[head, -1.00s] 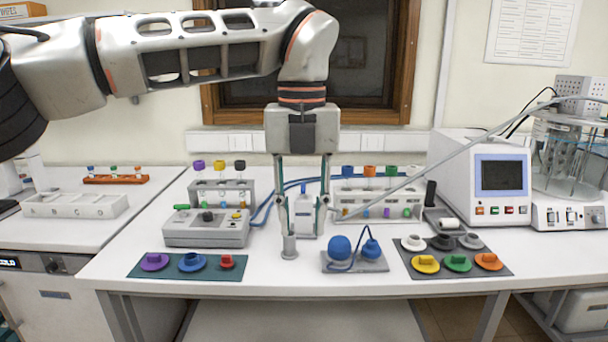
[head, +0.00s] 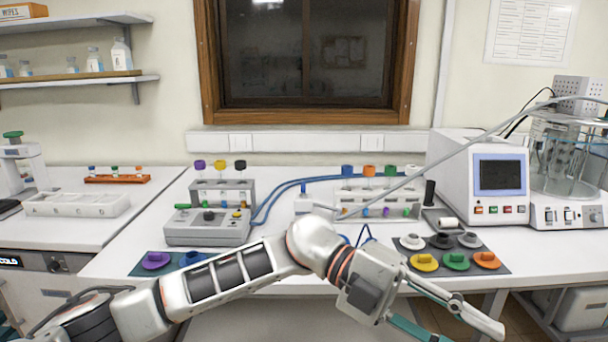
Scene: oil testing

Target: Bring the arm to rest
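My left arm comes in from the lower left and lies low across the front of the table. My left gripper (head: 466,335) is at the bottom right, in front of the table's front edge. Its two fingers are spread apart with nothing seen between them, and one fingertip is near the bottom edge of the picture. My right gripper is not in view.
A monitor unit (head: 455,165) stands right. My arm hides the table's front middle.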

